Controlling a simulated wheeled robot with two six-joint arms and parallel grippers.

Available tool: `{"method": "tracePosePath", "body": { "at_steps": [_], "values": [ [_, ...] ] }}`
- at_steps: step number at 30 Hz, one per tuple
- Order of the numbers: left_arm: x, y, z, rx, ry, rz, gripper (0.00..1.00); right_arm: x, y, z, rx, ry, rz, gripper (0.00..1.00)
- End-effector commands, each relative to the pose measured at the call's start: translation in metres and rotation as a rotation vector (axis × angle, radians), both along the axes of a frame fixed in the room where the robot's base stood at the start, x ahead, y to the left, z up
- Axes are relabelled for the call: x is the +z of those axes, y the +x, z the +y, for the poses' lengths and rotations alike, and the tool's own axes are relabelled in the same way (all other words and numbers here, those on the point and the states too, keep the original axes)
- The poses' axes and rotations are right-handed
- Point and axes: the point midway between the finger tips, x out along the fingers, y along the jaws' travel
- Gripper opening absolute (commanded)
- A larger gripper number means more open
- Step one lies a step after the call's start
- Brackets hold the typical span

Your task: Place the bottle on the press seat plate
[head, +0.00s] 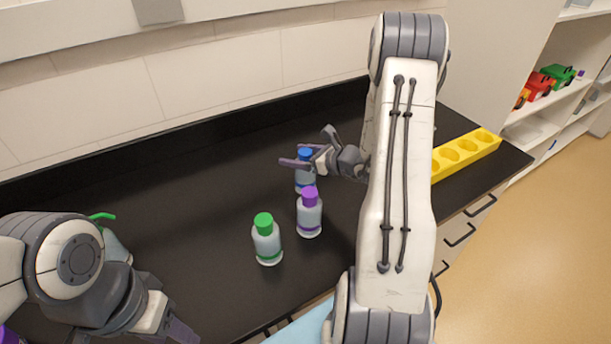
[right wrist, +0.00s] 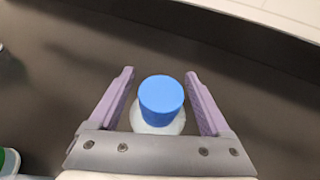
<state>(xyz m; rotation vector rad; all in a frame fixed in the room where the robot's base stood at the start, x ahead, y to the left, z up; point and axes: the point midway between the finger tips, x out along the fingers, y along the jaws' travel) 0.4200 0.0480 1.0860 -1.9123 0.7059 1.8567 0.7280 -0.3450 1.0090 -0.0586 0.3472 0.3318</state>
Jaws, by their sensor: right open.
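A blue-capped bottle (head: 305,180) stands upright on the black counter, partly hidden by my right gripper (head: 292,162). In the right wrist view my right gripper (right wrist: 161,92) is open, with one finger on each side of the blue cap (right wrist: 161,98) and gaps between. A purple-capped bottle (head: 309,213) and a green-capped bottle (head: 266,240) stand in front of it. My left gripper (head: 178,335) is at the bottom left, partly cut off, and its jaws are unclear. I cannot make out a press seat plate.
A yellow rack with round holes (head: 466,151) lies on the right of the black counter (head: 190,200), behind my right arm. A green-handled item (head: 112,232) is partly hidden by my left arm. The counter's middle left is clear. A wall runs along the back.

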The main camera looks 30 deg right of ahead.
Motion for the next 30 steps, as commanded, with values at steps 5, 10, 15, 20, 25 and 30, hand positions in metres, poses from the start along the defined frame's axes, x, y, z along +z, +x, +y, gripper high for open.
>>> {"method": "tracePosePath", "body": {
  "at_steps": [5, 10, 15, 20, 25, 30],
  "values": [
    [-0.0003, -0.0001, 0.0, 0.0, 0.0, 0.0, 0.5, 0.0, -0.0002, 0.0002, 0.0, 0.0, 0.0, 0.43],
    [-0.0003, 0.0, 0.0, 0.0, 0.0, 0.0, 0.5, 0.0002, -0.0003, 0.0001, 0.0, 0.0, 0.0, 0.0],
    [-0.0002, 0.0, 0.0, 0.0, 0.0, 0.0, 0.5, 0.0002, -0.0004, 0.0001, 0.0, 0.0, 0.0, 0.0],
    [-0.0002, 0.0, 0.0, 0.0, 0.0, 0.0, 0.5, 0.0003, -0.0005, 0.0, 0.0, 0.0, 0.0, 0.0],
    [-0.0002, 0.0, 0.0, 0.0, 0.0, 0.0, 0.5, 0.0004, -0.0004, 0.0, 0.0, 0.0, 0.0, 0.0],
    [-0.0002, 0.0, 0.0, 0.0, 0.0, 0.0, 0.5, 0.0004, -0.0004, 0.0, 0.0, 0.0, 0.0, 0.0]
  ]
}}
